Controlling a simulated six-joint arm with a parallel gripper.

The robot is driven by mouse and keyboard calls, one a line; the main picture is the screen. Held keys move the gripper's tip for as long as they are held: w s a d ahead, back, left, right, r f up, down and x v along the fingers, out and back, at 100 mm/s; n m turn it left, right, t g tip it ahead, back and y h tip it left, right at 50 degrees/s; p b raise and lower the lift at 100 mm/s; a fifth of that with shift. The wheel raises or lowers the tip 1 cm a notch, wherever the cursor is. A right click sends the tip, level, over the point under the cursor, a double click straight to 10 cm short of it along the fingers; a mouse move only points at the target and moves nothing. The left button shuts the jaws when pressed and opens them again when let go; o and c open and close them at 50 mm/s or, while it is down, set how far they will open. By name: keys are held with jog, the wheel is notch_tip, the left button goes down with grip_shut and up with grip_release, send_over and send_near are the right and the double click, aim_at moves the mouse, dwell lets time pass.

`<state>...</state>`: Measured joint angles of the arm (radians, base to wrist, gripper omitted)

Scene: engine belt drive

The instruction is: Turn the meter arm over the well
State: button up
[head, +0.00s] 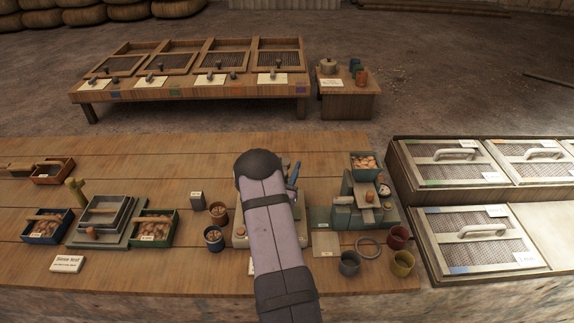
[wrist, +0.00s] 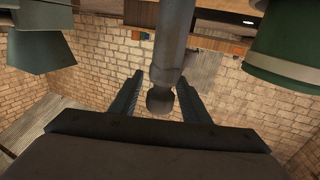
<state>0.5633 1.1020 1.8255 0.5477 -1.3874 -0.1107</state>
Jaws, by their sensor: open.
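My arm crosses the middle of the bench in the head view and hides most of a pale device (head: 240,236) under it. My gripper (head: 293,174) shows only as a bit of blue-grey finger beyond the arm. In the wrist view my gripper (wrist: 160,76) is open, with one finger on each side of a grey rod (wrist: 174,40) with a rounded knob end. The rod looks like the meter arm, but I cannot be sure. The fingers look apart from the knob. The well is not clearly visible.
A green-grey machine (head: 368,208) with a tray of nuts on top stands to the right. Two cups of nuts (head: 214,238) stand close left of my arm. A ring (head: 367,247) and several empty cups (head: 349,262) lie right. Mesh-lidded boxes (head: 470,238) fill the far right.

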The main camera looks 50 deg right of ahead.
jog(key=shift+w+d, duration=0.1)
jog(key=shift+d, duration=0.1)
grip_shut()
jog(key=shift+t, duration=0.3)
jog(key=shift+w+a+n+t+y+b, duration=0.15)
jog(key=shift+w+n+t+y+b, duration=0.1)
jog(key=shift+n+t+y+b, duration=0.45)
grip_release()
